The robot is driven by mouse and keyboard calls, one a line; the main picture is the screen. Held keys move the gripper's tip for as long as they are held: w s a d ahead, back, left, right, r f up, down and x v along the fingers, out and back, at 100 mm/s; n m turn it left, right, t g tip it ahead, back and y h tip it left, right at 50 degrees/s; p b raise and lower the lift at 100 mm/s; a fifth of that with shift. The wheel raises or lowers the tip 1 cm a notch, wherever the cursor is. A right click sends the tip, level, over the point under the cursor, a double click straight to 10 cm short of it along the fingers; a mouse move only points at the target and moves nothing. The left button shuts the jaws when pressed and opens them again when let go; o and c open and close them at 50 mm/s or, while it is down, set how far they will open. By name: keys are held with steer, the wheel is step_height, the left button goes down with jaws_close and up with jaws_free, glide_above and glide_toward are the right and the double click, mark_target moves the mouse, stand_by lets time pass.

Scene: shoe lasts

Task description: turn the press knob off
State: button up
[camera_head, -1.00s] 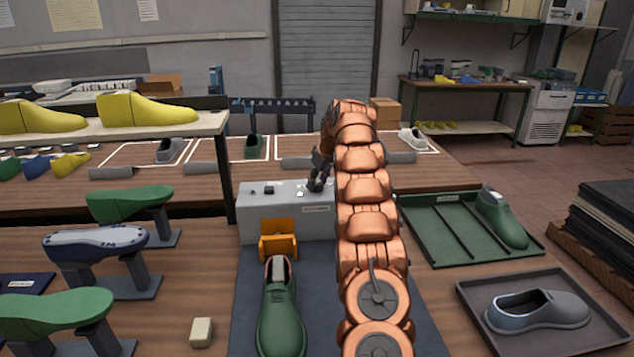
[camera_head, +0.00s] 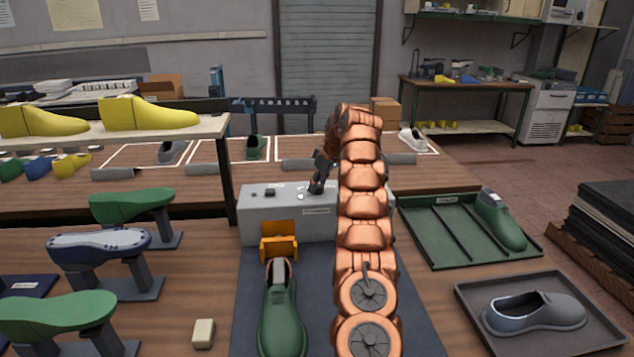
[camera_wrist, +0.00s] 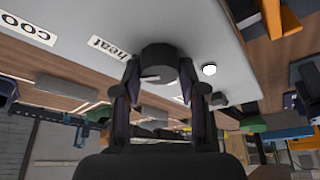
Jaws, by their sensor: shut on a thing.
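The press control box (camera_head: 275,225) is a light grey block at the back of the bench mat. In the wrist view a dark round knob (camera_wrist: 159,57) with a pale pointer mark stands on the grey panel (camera_wrist: 185,20). My gripper (camera_wrist: 160,76) has one finger on each side of the knob and is shut on it. The printed words "heat" (camera_wrist: 111,47) and "cool" (camera_wrist: 28,28) appear upside down beside it. In the head view my gripper (camera_head: 317,187) is at the box's top, where its fingers largely hide the knob.
A small white button (camera_wrist: 209,69) sits near the knob. An orange clamp (camera_head: 279,243) stands before the box, with a green shoe (camera_head: 281,318) in front. A shelf with yellow lasts (camera_head: 150,113) is at left. A green tray (camera_head: 435,235) lies right of my arm.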

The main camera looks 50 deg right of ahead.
steer(key=shift+d+r+n+p, duration=0.15)
steer(key=shift+n+p, duration=0.45)
steer(key=shift+p, duration=0.65)
steer(key=shift+y, duration=0.3)
steer(key=shift+s+r+n+p, duration=0.1)
steer(key=shift+n+p, duration=0.3)
steer(key=shift+p, duration=0.65)
steer(key=shift+n+p, duration=0.3)
steer(key=shift+p, duration=0.45)
steer(key=shift+n+p, duration=0.3)
steer(key=shift+p, duration=0.3)
steer(key=shift+f+y, duration=0.2)
steer(key=shift+y, duration=0.1)
steer(key=shift+o, duration=0.4)
steer(key=shift+f, duration=0.1)
steer(key=shift+c, duration=0.5)
